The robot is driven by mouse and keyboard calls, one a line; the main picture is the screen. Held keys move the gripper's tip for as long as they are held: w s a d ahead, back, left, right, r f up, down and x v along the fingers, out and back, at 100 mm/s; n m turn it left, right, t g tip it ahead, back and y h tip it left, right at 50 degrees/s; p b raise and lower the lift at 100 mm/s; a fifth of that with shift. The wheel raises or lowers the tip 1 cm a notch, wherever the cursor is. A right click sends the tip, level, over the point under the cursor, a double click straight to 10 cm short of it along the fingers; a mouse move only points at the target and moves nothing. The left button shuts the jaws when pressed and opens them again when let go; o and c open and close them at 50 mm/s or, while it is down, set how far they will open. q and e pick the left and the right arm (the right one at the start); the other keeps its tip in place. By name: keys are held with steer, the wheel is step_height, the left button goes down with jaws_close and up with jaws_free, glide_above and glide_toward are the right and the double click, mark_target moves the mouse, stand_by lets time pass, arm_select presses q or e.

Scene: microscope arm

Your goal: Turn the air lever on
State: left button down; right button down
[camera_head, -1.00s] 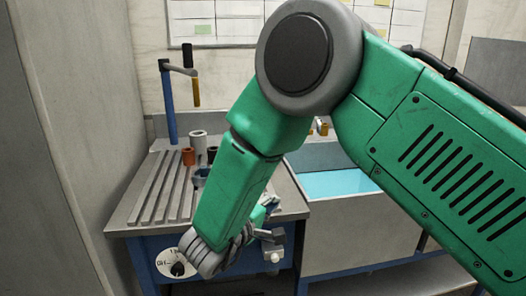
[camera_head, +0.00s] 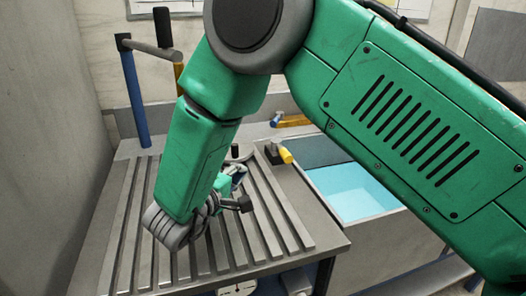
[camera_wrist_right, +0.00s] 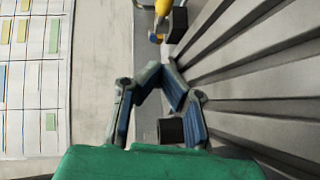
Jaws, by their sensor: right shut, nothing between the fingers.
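A small lever with a yellow end (camera_head: 286,156) stands on a dark block at the back right of the slatted bench, beside the basin; I take it for the air lever. In the right wrist view a yellow part (camera_wrist_right: 163,8) and a dark block show at the top edge, beyond the fingers. My right gripper (camera_head: 236,172) is over the slats, left of the lever and apart from it. In the wrist view its blue-padded fingers (camera_wrist_right: 161,74) are shut with nothing between them. My left gripper is not in view.
The slatted bench top (camera_head: 118,262) lies under my arm. A blue post (camera_head: 135,100) with a crossbar stands at the back left. Another yellow fitting (camera_head: 293,122) sits behind the lever. A basin with blue water (camera_head: 355,190) is at the right. A dark cylinder (camera_wrist_right: 170,131) is near one finger.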

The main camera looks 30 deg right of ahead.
steer(key=shift+d+f, duration=0.1)
steer(key=shift+d, duration=0.3)
steer(key=shift+w+d, duration=0.1)
steer(key=shift+d, duration=0.1)
glide_toward(280, 154)
steer(key=w, duration=0.1)
steer(key=w+d, duration=0.1)
steer(key=w, duration=0.2)
steer(key=shift+w+d+f+b, duration=0.2)
steer(key=shift+w+d+b, duration=0.05)
steer(key=shift+d+b, duration=0.1)
steer(key=shift+s+d+f, duration=0.15)
steer(key=shift+d, duration=0.55)
steer(key=shift+s+d+f, duration=0.1)
steer(key=shift+d, duration=0.65)
steer(key=shift+s+d+f, duration=0.15)
steer(key=shift+d, duration=0.55)
steer(key=shift+a, duration=0.15)
